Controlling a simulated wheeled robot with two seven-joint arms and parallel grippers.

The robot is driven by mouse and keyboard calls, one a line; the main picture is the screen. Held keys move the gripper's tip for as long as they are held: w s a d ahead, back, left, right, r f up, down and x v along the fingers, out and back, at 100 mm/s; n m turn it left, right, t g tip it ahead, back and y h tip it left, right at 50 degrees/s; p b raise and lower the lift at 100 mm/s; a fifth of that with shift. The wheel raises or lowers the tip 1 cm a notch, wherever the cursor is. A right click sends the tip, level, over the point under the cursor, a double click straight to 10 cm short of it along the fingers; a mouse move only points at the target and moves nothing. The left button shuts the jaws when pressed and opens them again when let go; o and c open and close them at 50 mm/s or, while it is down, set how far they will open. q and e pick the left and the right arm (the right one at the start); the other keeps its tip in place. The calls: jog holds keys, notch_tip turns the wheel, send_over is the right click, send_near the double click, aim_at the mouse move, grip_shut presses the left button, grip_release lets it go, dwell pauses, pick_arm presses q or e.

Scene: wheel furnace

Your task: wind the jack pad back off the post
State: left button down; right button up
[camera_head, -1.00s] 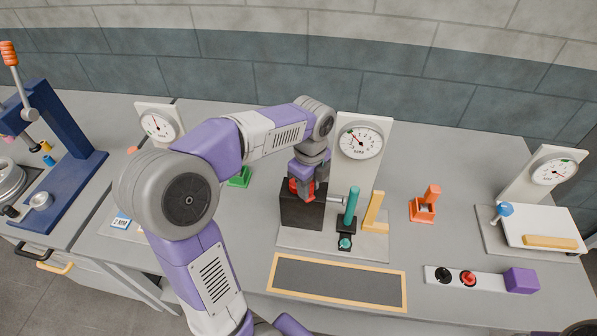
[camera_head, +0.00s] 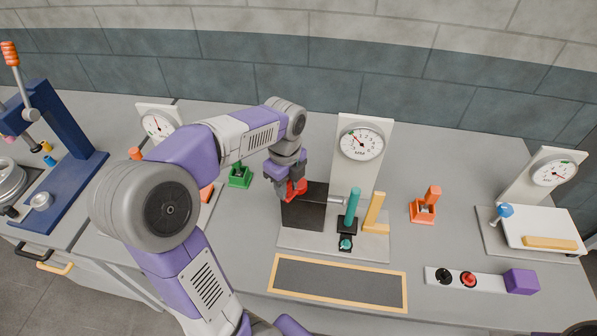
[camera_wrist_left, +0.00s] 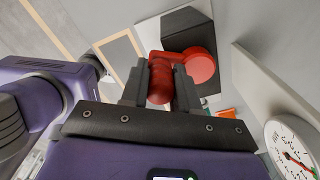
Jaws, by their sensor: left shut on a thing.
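The jack is a dark block (camera_head: 304,212) on a grey plate in the head view, below a tall gauge panel. A grey rod (camera_head: 336,201) runs from its right side to the teal post (camera_head: 352,206); the pad's contact with the post is too small to tell. A red crank (camera_head: 300,187) sits at the block's left side. My left gripper (camera_head: 285,193) is shut on the crank's handle. In the left wrist view the red handle (camera_wrist_left: 160,78) lies between the fingers, beside the round red hub (camera_wrist_left: 200,66) and dark block (camera_wrist_left: 187,28). My right gripper is out of view.
The gauge (camera_head: 361,142) stands behind the jack. A yellow upright (camera_head: 375,212) is right of the post, an orange holder (camera_head: 424,208) further right. A framed dark mat (camera_head: 337,283) lies in front. A green stand (camera_head: 239,177) is close left of my gripper.

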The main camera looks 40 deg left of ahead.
pick_arm(q)
jog(key=shift+w+a+r, duration=0.1)
jog(key=shift+w+a, duration=0.05)
jog(key=shift+w, duration=0.05)
jog(key=shift+w+a+r+p, duration=0.1)
jog(key=shift+w+a+p, duration=0.15)
jog(key=shift+a, duration=0.15)
jog(key=shift+w+a+r+p, duration=0.1)
jog(key=shift+a+p, duration=0.1)
jog(key=shift+a, duration=0.2)
jog(key=shift+w+a+f, duration=0.2)
jog(key=shift+w+a, duration=0.05)
jog(key=shift+a, duration=0.2)
jog(key=shift+d, duration=0.15)
